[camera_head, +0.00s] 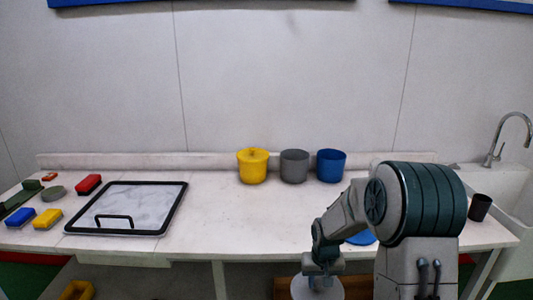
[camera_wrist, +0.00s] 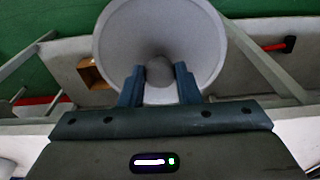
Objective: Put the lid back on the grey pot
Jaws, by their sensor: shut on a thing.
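The grey pot (camera_head: 294,168) stands upright at the back of the table, between a yellow pot and a blue pot. No lid shows on it. My gripper (camera_wrist: 160,76) is shut on the knob of a round light-grey lid (camera_wrist: 208,40), whose disc spreads beyond the fingers in the wrist view. In the head view my gripper (camera_head: 322,266) and the lid (camera_head: 318,290) are low in the picture, in front of the table's front edge and well apart from the grey pot. My arm hides part of the table's right side.
The yellow pot (camera_head: 252,168) has its lid on. The blue pot (camera_head: 331,168) is open. A blue lid (camera_head: 362,238) lies partly hidden by my arm. A black-framed tray (camera_head: 180,200) lies left. A dark cup (camera_head: 480,207) stands right. The table's middle is clear.

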